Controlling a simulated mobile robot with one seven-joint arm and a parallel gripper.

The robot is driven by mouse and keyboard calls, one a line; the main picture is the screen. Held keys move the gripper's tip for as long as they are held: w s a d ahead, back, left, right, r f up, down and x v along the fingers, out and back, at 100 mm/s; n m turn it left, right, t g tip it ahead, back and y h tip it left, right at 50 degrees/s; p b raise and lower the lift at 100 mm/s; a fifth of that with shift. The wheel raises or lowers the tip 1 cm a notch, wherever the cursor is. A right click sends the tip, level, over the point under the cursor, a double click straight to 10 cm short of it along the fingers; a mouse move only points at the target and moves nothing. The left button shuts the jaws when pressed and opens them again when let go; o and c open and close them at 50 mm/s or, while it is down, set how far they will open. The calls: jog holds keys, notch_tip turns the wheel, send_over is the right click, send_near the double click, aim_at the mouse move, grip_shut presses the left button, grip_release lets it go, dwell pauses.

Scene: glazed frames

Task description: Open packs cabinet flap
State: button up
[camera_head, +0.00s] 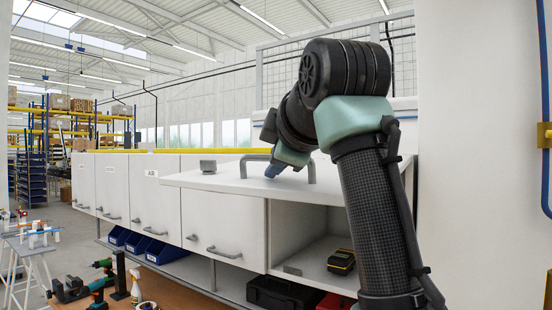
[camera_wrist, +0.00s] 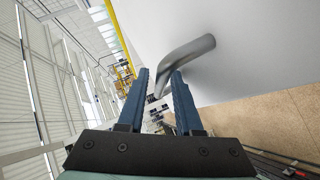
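A white cabinet flap (camera_head: 225,180) stands raised to about level, above an open compartment (camera_head: 312,222) in the row of white cabinets. A grey bar handle (camera_head: 312,172) is on the flap's upper face; my gripper hides part of it. The flap's white face (camera_wrist: 260,50) fills the upper right there. I cannot read a packs label.
A yellow and black device (camera_head: 341,262) lies in the open compartment. Closed cabinets with handles (camera_head: 155,200) run to the left. Below are blue bins (camera_head: 165,252), a black case (camera_head: 284,294) and a bench with tools. A white wall (camera_head: 475,150) stands close on the right.

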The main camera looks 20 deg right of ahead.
jog(key=shift+s, duration=0.1)
jog(key=shift+s+a+b, duration=0.1)
jog(key=shift+s+b, duration=0.2)
jog(key=shift+b, duration=0.15)
jog(key=b+v, duration=0.6)
jog(key=v, duration=0.6)
jog(key=shift+r, duration=0.15)
